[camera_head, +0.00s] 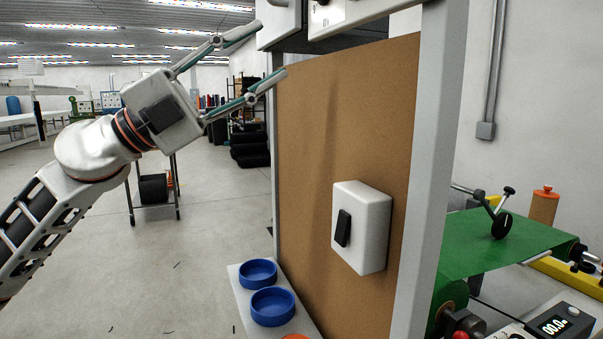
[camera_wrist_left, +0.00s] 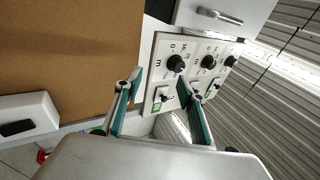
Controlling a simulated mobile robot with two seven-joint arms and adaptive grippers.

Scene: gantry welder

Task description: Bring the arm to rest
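My left arm comes in from the left in the head view, with its left gripper (camera_head: 268,52) raised at the upper left of the brown board. The gripper is open, its two teal-lined fingers wide apart with nothing between them. In the left wrist view the open fingers (camera_wrist_left: 158,97) point towards a light panel (camera_wrist_left: 187,48) with several black knobs and small switches. I cannot tell whether a fingertip touches the panel. My right gripper is in neither view.
The brown board (camera_head: 340,120) stands in a grey frame (camera_head: 432,150) and bears a white switch box (camera_head: 362,225). Blue bowls (camera_head: 258,272) sit on a ledge below. A green-topped machine (camera_head: 490,240) stands at the right. The floor (camera_head: 200,250) at the left is mostly clear.

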